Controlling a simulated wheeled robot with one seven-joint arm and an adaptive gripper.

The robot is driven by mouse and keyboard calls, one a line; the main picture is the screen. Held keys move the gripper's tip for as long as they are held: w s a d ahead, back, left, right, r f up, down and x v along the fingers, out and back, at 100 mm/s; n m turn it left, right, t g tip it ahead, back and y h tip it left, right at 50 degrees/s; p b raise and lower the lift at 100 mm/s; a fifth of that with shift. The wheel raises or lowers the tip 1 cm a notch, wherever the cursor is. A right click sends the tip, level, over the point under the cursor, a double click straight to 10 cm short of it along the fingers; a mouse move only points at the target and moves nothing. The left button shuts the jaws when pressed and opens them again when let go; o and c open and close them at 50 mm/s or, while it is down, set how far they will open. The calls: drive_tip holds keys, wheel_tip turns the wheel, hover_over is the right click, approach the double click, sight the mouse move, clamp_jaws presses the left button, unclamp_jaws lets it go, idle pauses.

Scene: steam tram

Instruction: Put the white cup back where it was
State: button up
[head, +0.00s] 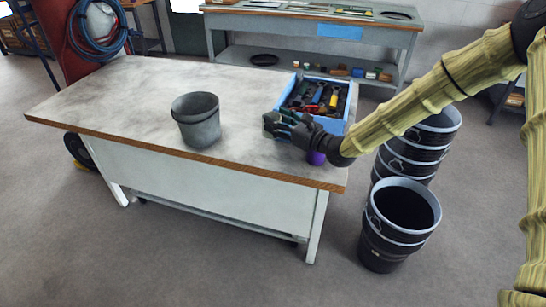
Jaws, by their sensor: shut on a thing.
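My gripper (276,122) is above the right part of the workbench, at the near left corner of a blue toolbox. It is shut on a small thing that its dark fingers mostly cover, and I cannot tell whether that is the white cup. No white cup shows clearly elsewhere in the head view. A small purple object (316,158) is just below my gripper's wrist, near the bench's right front edge, partly hidden by it.
The grey-topped workbench (110,95) has a grey bucket (197,120) near its middle. The blue toolbox (352,103) holds several tools. Black buckets (400,222) stand on the floor at the right. The bench's left part is clear. A second bench (300,22) stands behind.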

drive_tip(key=shift+f+p, duration=1.15)
drive_tip(key=shift+f, duration=3.7)
drive_tip(key=shift+f, duration=0.15)
drive_tip(key=o, duration=0.8)
drive_tip(key=shift+o, duration=0.2)
drive_tip(key=shift+r, duration=0.2)
drive_tip(key=shift+d+f, duration=0.1)
drive_tip(key=shift+d, duration=0.1)
drive_tip(key=b+v, duration=0.2)
drive_tip(key=v, duration=0.9)
drive_tip(key=shift+s+d+b, duration=0.15)
drive_tip(key=shift+s+b, duration=0.15)
drive_tip(key=shift+b, duration=0.05)
